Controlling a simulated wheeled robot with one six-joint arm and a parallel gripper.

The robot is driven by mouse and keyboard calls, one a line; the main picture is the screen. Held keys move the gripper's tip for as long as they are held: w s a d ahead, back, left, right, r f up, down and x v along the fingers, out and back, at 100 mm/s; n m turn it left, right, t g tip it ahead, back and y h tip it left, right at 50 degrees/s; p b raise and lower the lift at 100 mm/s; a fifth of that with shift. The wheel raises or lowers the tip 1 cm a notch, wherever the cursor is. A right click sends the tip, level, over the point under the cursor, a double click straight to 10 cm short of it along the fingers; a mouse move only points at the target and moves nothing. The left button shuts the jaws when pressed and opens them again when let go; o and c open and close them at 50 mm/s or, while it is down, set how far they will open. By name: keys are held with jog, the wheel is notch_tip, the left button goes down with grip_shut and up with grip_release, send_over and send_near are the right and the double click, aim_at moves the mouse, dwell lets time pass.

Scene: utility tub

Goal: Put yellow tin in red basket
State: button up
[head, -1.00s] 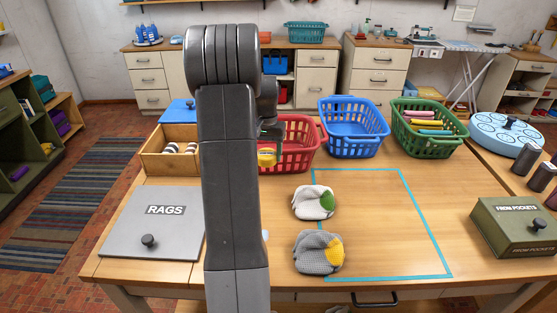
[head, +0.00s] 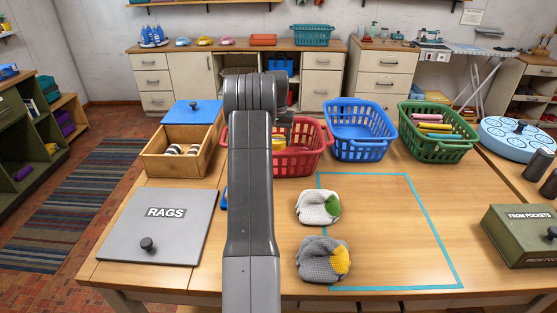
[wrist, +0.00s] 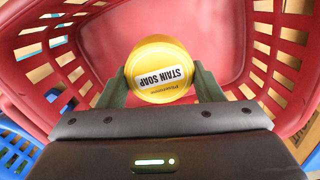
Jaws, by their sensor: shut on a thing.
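The yellow tin (wrist: 162,72) is labelled STAIN SOAP in the wrist view. My gripper (wrist: 160,84) is shut on it, with one finger on each side. In the head view a small part of the tin (head: 279,143) shows beside my arm, at the red basket (head: 305,155). In the wrist view the red basket's walls (wrist: 275,45) surround the tin on several sides and its floor lies beyond. I cannot tell whether the tin touches the floor. My arm hides the basket's left part in the head view.
A blue basket (head: 360,132) and a green basket (head: 437,130) with folded cloths stand to the right. A wooden box (head: 180,160) stands left. Two balled socks, one whitish (head: 318,207) and one grey (head: 318,260), lie in front. The blue-taped area is otherwise clear.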

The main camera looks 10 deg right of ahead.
notch_tip(320, 180, down, 8)
jog(key=shift+f+p, duration=0.15)
jog(key=shift+p, duration=0.45)
jog(key=shift+f, duration=0.1)
jog(key=o, duration=1)
jog(key=shift+c, duration=0.2)
jog(key=shift+o, duration=0.2)
notch_tip(320, 180, up, 12)
jog(key=shift+r+b, duration=0.1)
jog(key=shift+b, duration=0.8)
jog(key=shift+o, duration=0.5)
